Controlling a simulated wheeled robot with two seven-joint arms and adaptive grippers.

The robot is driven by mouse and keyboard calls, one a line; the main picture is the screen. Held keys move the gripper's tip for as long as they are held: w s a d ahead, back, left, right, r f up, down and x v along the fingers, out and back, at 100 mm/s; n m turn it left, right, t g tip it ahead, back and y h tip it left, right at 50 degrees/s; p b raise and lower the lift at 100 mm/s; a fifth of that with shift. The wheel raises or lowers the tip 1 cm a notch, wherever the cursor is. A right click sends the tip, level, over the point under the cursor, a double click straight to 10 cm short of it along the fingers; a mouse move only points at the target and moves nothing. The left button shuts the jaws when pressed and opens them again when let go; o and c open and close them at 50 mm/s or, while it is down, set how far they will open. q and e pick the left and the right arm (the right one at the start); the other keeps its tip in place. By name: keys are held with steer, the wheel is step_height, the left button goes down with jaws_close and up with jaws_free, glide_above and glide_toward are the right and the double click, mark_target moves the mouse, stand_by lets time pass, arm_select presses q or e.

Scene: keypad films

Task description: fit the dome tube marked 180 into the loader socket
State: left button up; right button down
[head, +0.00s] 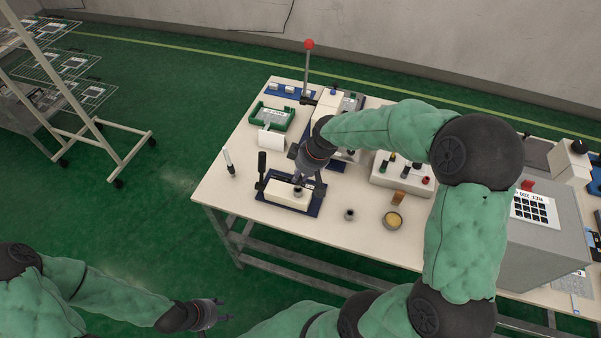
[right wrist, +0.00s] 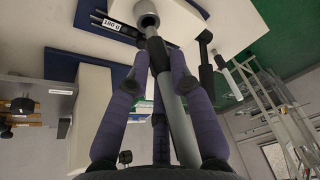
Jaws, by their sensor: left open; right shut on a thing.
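My right gripper (head: 299,180) is shut on a slim grey tube (right wrist: 176,105), which lies between its fingers in the right wrist view. The tube's far end is close to the round loader socket (right wrist: 147,15); I cannot tell whether it has entered. The socket sits in a pale block (head: 284,192) on a blue base (head: 312,207) near the table's front left. A white label reading about 180 (right wrist: 112,23) shows beside the socket; I cannot tell what bears it. My left gripper (head: 212,312) is open and empty, low in front of the table.
A black-handled lever (head: 262,162) stands left of the block. A white rack (head: 388,178) with several tubes, a bowl (head: 393,221) and a small dark cup (head: 349,215) are to the right. A green tray (head: 272,116) lies behind. A grey keypad box (head: 535,250) stands at right.

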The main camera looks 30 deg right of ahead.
mark_target(300, 184)
steer(key=shift+f+b, duration=1.15)
steer(key=shift+f, duration=0.5)
steer(key=c, duration=1)
jaws_free()
steer(key=v, duration=1.2)
